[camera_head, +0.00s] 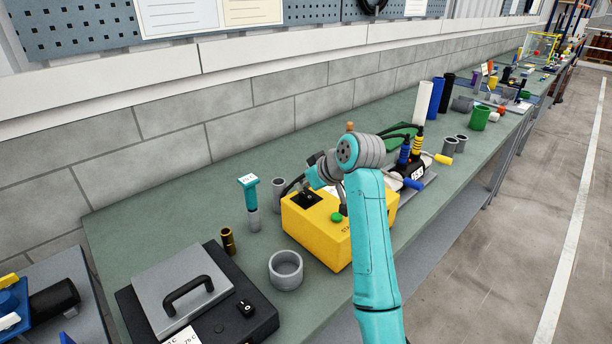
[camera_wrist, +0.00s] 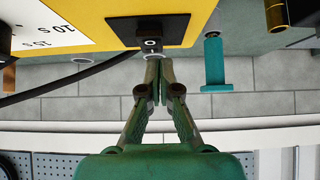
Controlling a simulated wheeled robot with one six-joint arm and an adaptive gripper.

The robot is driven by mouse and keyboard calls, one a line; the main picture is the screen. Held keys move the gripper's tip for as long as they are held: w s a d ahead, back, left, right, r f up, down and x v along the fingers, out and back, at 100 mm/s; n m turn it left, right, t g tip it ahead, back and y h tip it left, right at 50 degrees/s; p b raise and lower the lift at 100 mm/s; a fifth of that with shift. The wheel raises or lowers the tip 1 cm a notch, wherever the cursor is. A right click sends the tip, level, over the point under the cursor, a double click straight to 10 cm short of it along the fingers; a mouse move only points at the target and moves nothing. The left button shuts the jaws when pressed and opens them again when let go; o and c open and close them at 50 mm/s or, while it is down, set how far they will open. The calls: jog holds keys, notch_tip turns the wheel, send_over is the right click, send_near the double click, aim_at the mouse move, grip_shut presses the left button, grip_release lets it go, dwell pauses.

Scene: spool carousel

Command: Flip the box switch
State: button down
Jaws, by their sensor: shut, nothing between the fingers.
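The yellow box (camera_head: 315,240) stands on the green bench in the head view, beneath my forearm. A black switch plate (camera_head: 303,199) is on its top, and a green button (camera_head: 337,217) sits near its front edge. In the wrist view the yellow box (camera_wrist: 88,14) fills the top, and the black plate (camera_wrist: 180,28) bears a small dark switch (camera_wrist: 152,44) with white marks. My gripper (camera_wrist: 154,62) is shut and empty, its fingertips right beside the switch. I cannot tell whether they touch it. In the head view my wrist partly hides the gripper's fingers.
A black-based unit with a grey handled lid (camera_head: 180,290) and its own small switch (camera_head: 246,308) stands at front left. A grey ring (camera_head: 285,275), a brass cylinder (camera_head: 228,241) and a teal-topped post (camera_head: 249,195) stand left of the box. A black cable (camera_wrist: 75,82) runs beside the switch.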

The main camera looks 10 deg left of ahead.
jog(key=shift+f, duration=0.3)
jog(key=shift+w+a+f, duration=0.1)
jog(key=shift+f, duration=0.25)
jog(key=shift+s+d, duration=0.5)
jog(key=shift+d, duration=0.15)
jog(key=shift+f, duration=0.15)
jog(key=shift+d, duration=0.1)
